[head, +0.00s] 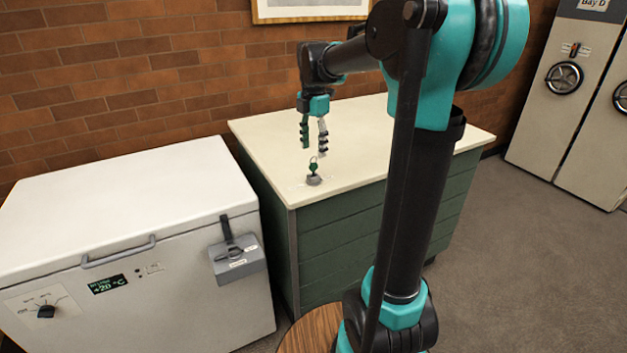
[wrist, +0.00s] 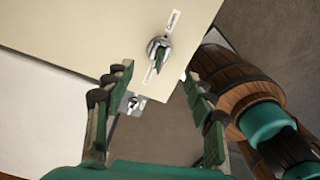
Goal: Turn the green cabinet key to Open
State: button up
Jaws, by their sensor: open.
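The green key (head: 313,165) stands upright in a round grey lock (head: 314,180) on the cream top of the green cabinet (head: 345,235), near its front-left corner. My gripper (head: 314,149) points down above the key, open and empty, its fingers apart. In the wrist view the key (wrist: 160,60) sits in the silver lock just beyond my fingertips (wrist: 159,80), roughly between their lines. One small label (wrist: 173,21) lies above the lock and another (wrist: 150,75) below it; their words are too small to read. No contact with the key shows.
A white chest freezer (head: 130,200) with a grey latch box (head: 238,265) stands left of the cabinet. A brick wall (head: 150,70) is behind. Beige storage units (head: 545,130) stand at the far right. The rest of the cabinet top is clear.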

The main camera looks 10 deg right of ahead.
jog(key=shift+r, duration=1.6)
